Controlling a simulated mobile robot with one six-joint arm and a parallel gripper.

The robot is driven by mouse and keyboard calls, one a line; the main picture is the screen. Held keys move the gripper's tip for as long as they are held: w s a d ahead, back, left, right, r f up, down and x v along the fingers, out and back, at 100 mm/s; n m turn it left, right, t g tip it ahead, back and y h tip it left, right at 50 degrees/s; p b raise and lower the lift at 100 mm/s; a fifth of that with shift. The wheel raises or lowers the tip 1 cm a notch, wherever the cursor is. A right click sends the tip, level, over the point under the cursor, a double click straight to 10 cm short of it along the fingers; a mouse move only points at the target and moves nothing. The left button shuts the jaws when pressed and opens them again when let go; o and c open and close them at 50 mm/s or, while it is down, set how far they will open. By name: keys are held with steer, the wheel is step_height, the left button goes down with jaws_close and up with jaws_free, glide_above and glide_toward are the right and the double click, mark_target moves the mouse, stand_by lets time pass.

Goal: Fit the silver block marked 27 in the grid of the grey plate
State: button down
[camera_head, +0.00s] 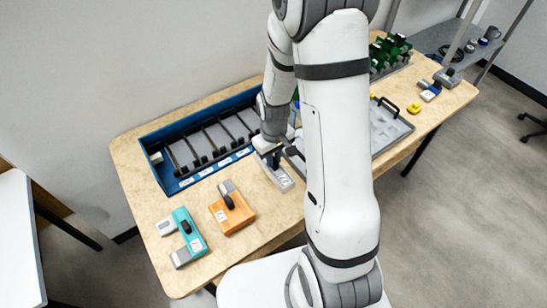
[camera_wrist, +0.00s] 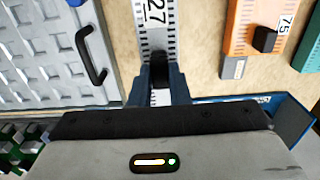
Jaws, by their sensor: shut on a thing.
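The silver block marked 27 (camera_head: 283,181) is on or just over the wooden table, right of the blue rack; I cannot tell if it touches the wood. In the wrist view the block (camera_wrist: 154,30) runs up from between my fingers, its 27 label near the top. My gripper (camera_wrist: 159,88) is shut on the block's black knob. In the head view my gripper (camera_head: 271,157) is over the block's far end. The grey plate (camera_head: 388,128) lies to the right, partly hidden by my arm. Its recessed grid (camera_wrist: 45,60) and a black handle show at left in the wrist view.
The blue rack (camera_head: 160,170) with black slots stands at the wall side. An orange block marked 75 (camera_head: 240,217) and a teal block (camera_head: 190,232) lie at the near left. Yellow pieces (camera_head: 414,108) and green parts (camera_head: 390,50) are at the far right.

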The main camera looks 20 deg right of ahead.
steer(key=shift+r+p, duration=0.7)
steer(key=shift+r, duration=0.6)
